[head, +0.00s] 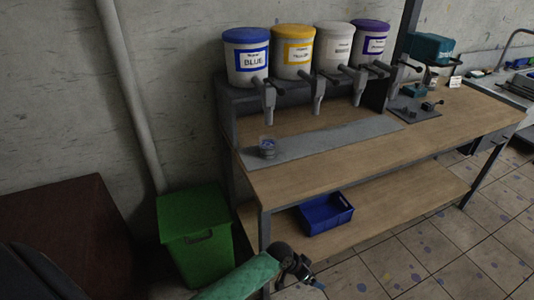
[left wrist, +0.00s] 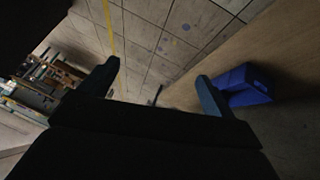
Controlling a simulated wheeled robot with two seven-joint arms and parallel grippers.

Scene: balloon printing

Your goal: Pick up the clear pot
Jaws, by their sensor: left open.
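A small pot (head: 267,148) with a clear rim and a dark lower part stands on the grey strip of the workbench, below the blue-labelled dispenser. Something bluish shows inside it. My left gripper (head: 314,282) is low at the bottom of the head view, in front of the bench and well apart from the pot. In the left wrist view its two fingers (left wrist: 155,85) are spread with nothing between them. The pot does not show in the left wrist view. My right gripper is in neither view.
Several dispensers (head: 292,52) with spouts stand along the bench's back. A blue bin (head: 327,213) rests on the lower shelf; it also shows in the left wrist view (left wrist: 243,84). A green bin (head: 195,232) stands left of the bench. The wooden top (head: 340,155) is mostly clear in front.

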